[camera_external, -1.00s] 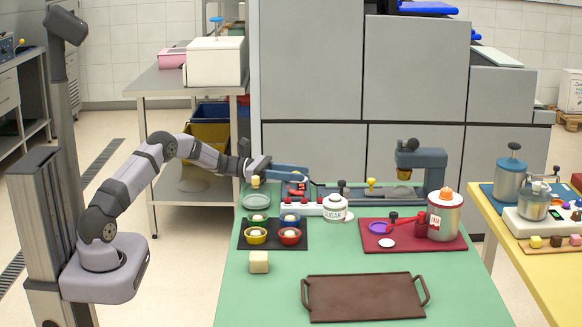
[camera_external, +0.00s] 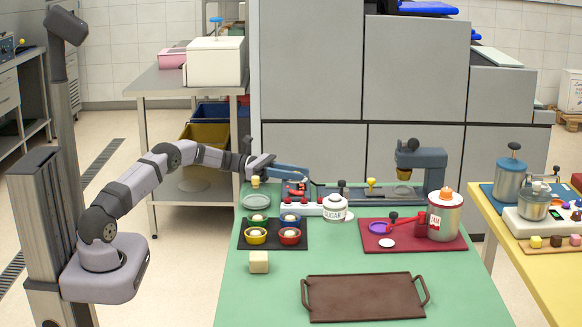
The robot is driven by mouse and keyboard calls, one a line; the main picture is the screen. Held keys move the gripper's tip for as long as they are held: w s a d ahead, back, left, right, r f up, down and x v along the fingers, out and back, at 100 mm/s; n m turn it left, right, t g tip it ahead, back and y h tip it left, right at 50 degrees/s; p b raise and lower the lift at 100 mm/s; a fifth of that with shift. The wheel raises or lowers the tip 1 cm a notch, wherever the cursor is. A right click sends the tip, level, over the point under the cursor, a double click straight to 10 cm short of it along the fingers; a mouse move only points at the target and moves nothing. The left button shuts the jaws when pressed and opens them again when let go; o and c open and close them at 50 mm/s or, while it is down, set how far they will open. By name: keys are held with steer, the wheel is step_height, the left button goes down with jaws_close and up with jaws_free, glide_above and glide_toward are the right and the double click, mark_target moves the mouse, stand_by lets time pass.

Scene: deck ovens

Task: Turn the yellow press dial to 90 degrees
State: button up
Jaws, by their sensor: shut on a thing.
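A small yellow knob (camera_external: 371,183) stands up on the base of the blue-grey press (camera_external: 424,160), at the back of the green table. It looks like the press dial, but its angle is too small to read. My gripper (camera_external: 306,180) is at the back left of the table, low over a dark and red area behind the white box with red knobs. It is well left of the yellow knob and apart from it. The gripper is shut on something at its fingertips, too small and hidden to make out.
A white sugar jar (camera_external: 335,208) stands in front of the press. A red mat (camera_external: 375,240) holds a jam jar (camera_external: 445,214). A black tray (camera_external: 255,241) holds several coloured cups. A brown tray (camera_external: 365,297) lies at the front.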

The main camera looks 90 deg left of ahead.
steer(key=o, duration=1)
steer(key=shift+o, duration=0.2)
steer(key=shift+s, duration=0.15)
steer(key=shift+b+v, duration=0.3)
steer(key=shift+v, duration=3.25)
